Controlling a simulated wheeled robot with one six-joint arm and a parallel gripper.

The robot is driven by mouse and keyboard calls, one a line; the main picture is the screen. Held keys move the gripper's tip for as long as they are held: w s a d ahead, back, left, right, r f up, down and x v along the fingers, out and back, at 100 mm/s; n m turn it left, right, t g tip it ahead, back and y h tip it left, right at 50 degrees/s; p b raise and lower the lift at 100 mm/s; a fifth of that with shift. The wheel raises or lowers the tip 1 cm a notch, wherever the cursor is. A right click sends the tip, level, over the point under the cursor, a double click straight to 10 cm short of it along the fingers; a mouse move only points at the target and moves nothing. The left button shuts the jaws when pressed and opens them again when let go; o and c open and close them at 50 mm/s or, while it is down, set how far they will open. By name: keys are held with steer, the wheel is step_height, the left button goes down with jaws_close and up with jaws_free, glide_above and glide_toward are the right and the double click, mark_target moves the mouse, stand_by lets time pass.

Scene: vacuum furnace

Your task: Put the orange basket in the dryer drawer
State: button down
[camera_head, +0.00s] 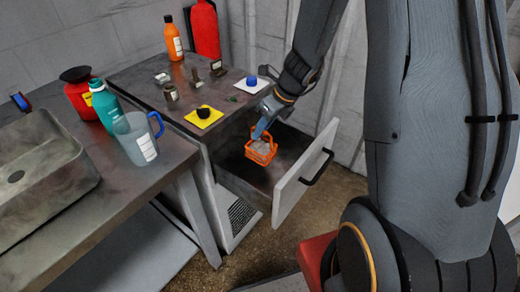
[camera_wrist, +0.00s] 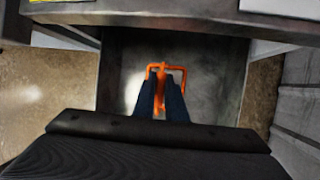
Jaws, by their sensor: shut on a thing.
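The orange basket (camera_head: 261,152) is inside the open dryer drawer (camera_head: 306,172), toward its left side in the head view, and holds something pale. My gripper (camera_head: 259,132) reaches down from above and is shut on the basket's upper part. In the wrist view the orange basket (camera_wrist: 178,106) shows between and beside the two dark fingers of my gripper (camera_wrist: 161,76), over the grey drawer floor (camera_wrist: 215,85). The drawer is pulled out, with its white front and dark handle facing right. I cannot tell whether the basket touches the drawer floor.
The dryer top (camera_head: 140,77) bears a yellow mat (camera_head: 204,122) with a black item, a white mat (camera_head: 250,91) with a blue item, bottles and small parts. A bench at left holds a sink (camera_head: 40,160) and a jug (camera_head: 137,140). Drawer floor around the basket is clear.

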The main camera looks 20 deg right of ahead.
mark_target(260, 145)
steer(key=shift+f+b, duration=0.4)
steer(key=shift+f, duration=2.45)
steer(key=shift+f, duration=0.15)
steer(key=c, duration=1.8)
jaws_free()
steer(key=p+v, duration=0.2)
steer(key=v, duration=1)
steer(key=s+a+r+n+g+h, duration=0.1)
steer(key=s+r+n+h, duration=0.1)
steer(key=s+n, duration=0.6)
steer(key=s+a+r+n+g+h, duration=0.1)
steer(key=s+n, duration=0.7)
steer(key=n, duration=1.3)
steer(key=shift+a+r+h, duration=0.7)
steer(key=shift+a+r, duration=0.05)
steer(key=shift+r, duration=0.15)
